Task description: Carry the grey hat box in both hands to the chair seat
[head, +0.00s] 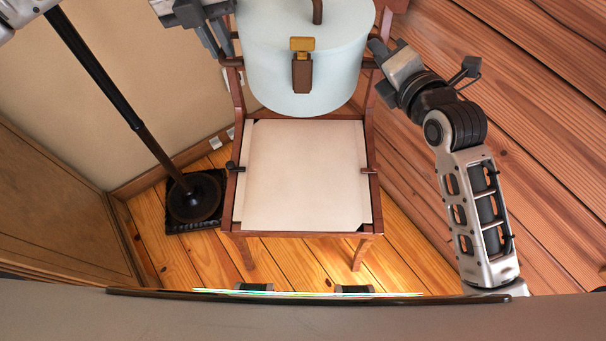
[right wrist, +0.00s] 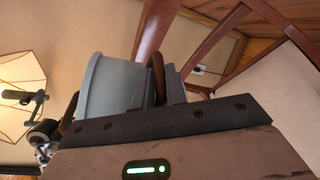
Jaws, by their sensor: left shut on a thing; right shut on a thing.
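The pale blue-grey hat box (head: 270,70), with a brown-and-gold clasp and brown side handles, is upright at the top of the head view. It overlaps the back of the wooden chair, beyond the bare cream chair seat (head: 305,175); its height above the seat is hard to tell. My left gripper (head: 222,45) is at the box's left handle, shut on it. My right gripper (head: 376,55) is shut on the right handle. In the right wrist view the box (right wrist: 110,92) shows with a handle (right wrist: 158,78) by my finger.
A dark floor-lamp pole with a round base (head: 193,197) stands left of the chair, close to the wall. A lit lampshade (right wrist: 20,92) shows in the right wrist view.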

